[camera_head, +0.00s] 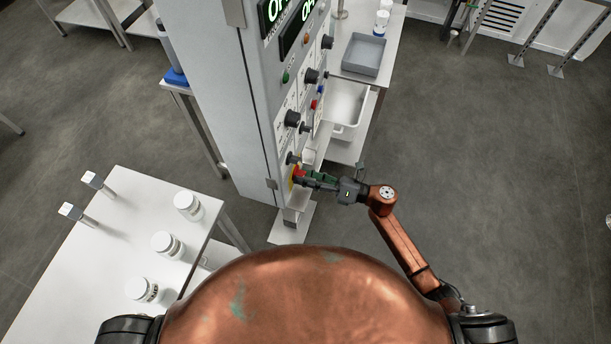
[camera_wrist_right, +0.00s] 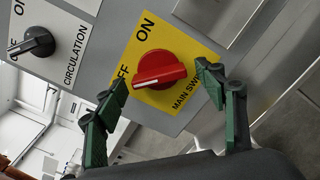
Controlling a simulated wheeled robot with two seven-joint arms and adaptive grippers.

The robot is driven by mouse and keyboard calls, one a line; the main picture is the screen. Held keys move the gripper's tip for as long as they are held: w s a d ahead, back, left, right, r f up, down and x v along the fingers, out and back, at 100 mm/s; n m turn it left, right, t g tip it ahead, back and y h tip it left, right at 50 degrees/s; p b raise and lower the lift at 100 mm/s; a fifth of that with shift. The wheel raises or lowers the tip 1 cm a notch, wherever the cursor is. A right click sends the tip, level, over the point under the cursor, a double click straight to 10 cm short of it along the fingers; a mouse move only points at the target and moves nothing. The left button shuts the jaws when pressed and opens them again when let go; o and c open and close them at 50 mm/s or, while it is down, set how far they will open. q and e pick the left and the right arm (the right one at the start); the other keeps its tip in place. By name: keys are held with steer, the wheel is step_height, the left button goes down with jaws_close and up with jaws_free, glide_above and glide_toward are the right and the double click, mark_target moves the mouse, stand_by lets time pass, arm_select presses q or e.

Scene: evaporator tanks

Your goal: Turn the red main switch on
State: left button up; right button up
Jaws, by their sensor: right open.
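The red main switch (camera_wrist_right: 160,68) sits on a yellow plate (camera_wrist_right: 185,45) marked ON at the top and OFF at the left, in the right wrist view. Its white mark points toward the OFF side. In the head view the switch (camera_head: 297,172) is low on the grey cabinet's front panel. My right gripper (camera_wrist_right: 163,80) is open, with one green finger on each side of the switch; it also shows at the panel in the head view (camera_head: 306,178). I cannot tell whether either finger touches the switch. My left gripper is out of view.
A black circulation knob (camera_wrist_right: 38,42) is left of the yellow plate. The cabinet (camera_head: 215,80) carries several other knobs and lamps above. A white table (camera_head: 110,240) with white jars stands at the left; a bench with a grey tray (camera_head: 364,54) is behind. Floor at right is clear.

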steer(key=shift+c, duration=0.2)
steer(key=c, duration=1.1)
steer(key=shift+m, duration=0.3)
steer(key=m+p, duration=0.2)
steer(key=m, duration=0.2)
steer(key=m+p, duration=0.2)
steer(key=m, duration=0.3)
steer(key=m+p, duration=0.3)
steer(key=m, duration=0.2)
steer(key=shift+r, duration=0.35)
steer(key=shift+d+m+p, duration=0.1)
steer(key=shift+m+p, duration=0.5)
steer(key=shift+m, duration=1)
steer(key=shift+f, duration=0.1)
